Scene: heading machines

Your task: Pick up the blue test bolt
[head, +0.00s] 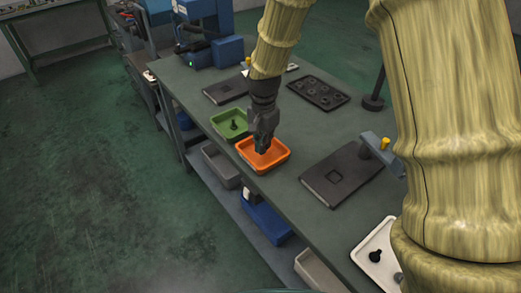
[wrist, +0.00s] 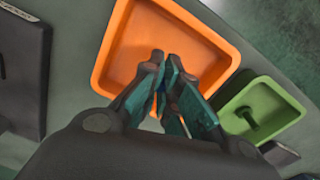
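My gripper (head: 263,142) points down into the orange bin (head: 281,161) on the table. In the wrist view my gripper (wrist: 165,72) has its two fingers close together, with a small sliver of blue (wrist: 161,86) between them. This looks like the blue test bolt, mostly hidden by the fingers. The orange bin (wrist: 112,62) shows no other part inside in the wrist view. Whether the bolt touches the bin floor cannot be told.
A green bin (head: 222,116) with a dark bolt (head: 234,125) stands beside the orange one. A dark plate (head: 342,175) lies to the right, and a white tray (head: 372,238) with dark parts is nearer. A black holed block (head: 318,92) lies behind.

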